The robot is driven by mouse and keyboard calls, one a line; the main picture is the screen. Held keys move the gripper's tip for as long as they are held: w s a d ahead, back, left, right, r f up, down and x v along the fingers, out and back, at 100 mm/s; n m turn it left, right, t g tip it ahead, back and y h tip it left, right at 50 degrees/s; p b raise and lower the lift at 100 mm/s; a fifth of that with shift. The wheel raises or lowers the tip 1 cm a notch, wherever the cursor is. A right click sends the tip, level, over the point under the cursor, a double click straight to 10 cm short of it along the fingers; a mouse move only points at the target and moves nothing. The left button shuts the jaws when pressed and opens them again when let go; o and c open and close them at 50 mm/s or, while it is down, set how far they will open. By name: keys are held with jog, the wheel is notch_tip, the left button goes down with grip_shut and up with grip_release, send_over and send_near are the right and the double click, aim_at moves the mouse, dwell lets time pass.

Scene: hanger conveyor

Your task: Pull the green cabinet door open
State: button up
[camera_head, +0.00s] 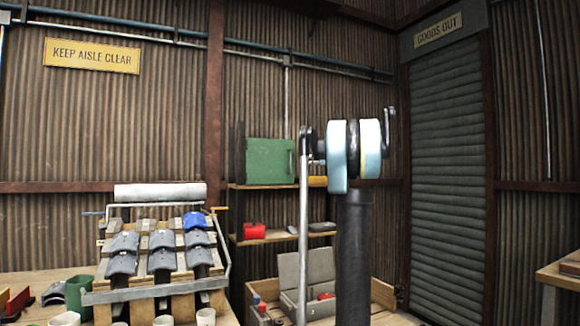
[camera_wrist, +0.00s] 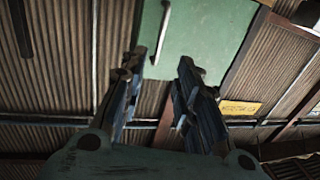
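The green cabinet door (camera_head: 268,162) is on the cabinet on the upper shelf at the back, left of my arm in the head view. It looks shut there. A slim upright handle (camera_head: 291,158) is near its right edge. In the wrist view the green door (camera_wrist: 205,35) fills the upper middle, with the pale bar handle (camera_wrist: 161,32) on it. My gripper (camera_wrist: 158,66) is open, its two dark fingers apart and empty. The handle appears ahead, between the fingertips in the picture; the remaining distance is unclear. In the head view I cannot make out the fingers.
The shelf (camera_head: 262,186) under the cabinet carries a red item (camera_head: 254,231) lower down. A slatted rack (camera_head: 160,290) with grey and blue pieces stands left. An open grey box (camera_head: 320,265) is in a wooden tray below. A roller shutter (camera_head: 450,170) is right.

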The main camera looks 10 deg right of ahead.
aim_at(291, 170)
jog(key=x, duration=1.7)
jog(key=shift+a, duration=0.1)
